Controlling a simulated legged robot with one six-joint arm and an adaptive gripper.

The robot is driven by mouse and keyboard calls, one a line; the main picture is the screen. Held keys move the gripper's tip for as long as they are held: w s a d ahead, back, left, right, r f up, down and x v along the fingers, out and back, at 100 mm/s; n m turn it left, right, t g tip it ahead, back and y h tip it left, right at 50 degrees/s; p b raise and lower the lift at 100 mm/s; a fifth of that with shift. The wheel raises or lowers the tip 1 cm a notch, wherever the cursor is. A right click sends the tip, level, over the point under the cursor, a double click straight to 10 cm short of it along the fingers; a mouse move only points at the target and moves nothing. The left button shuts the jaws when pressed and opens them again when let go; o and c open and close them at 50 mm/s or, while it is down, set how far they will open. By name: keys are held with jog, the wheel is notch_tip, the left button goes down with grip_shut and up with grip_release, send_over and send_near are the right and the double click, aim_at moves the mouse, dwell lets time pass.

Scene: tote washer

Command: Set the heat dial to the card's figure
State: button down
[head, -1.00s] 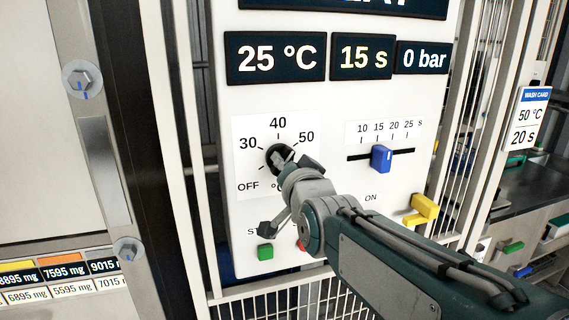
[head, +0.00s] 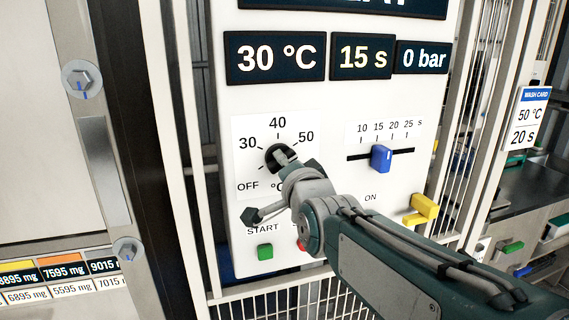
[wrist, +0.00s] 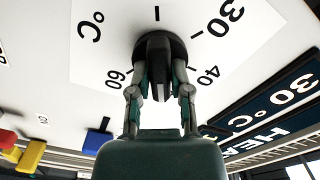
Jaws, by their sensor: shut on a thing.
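The black heat dial (head: 273,159) is on the white panel, with marks OFF, 30, 40 and 50 around it; 60 also shows in the wrist view. My gripper (wrist: 160,80) is shut on the dial knob (wrist: 157,50), one finger on each side. In the head view my wrist covers the dial's lower right. The temperature display (head: 275,58) reads 30 °C. The wash card (head: 531,120) at the right reads 50 °C and 20 s.
A blue slider (head: 381,158) stands near 15 on the time scale; its display (head: 362,58) reads 15 s. A green START button (head: 265,251) is below the dial. A yellow lever (head: 421,209) is at lower right. A red button is mostly hidden behind my arm.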

jog(key=shift+f, duration=0.35)
jog(key=c, duration=0.6)
grip_release()
jog(key=shift+a, duration=0.1)
jog(key=shift+o, duration=0.2)
jog(key=shift+r, duration=0.15)
jog(key=v, duration=1.2)
